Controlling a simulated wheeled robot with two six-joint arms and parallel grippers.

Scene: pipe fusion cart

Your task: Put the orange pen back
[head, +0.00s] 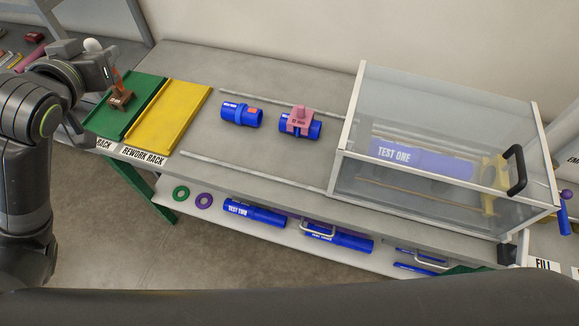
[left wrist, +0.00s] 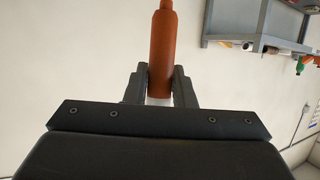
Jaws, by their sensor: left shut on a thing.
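My left gripper (left wrist: 160,88) is shut on the orange pen (left wrist: 162,48), which stands up between the fingers in the left wrist view, its narrow end at the top edge. In the head view my left gripper (head: 114,76) is at the upper left, above the green rack. A thin orange-brown piece shows by its fingers, just above a brown labelled block (head: 120,102) on the green rack (head: 103,124). I cannot tell whether the pen touches that block. My right gripper is not in view.
A yellow rework rack (head: 168,117) lies beside the green one. Blue fittings (head: 241,114) and a pink saddle (head: 299,121) sit on the bench. A clear-walled enclosure (head: 350,110) holds a blue pipe (head: 420,159). A shelf below carries rings and more pipes.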

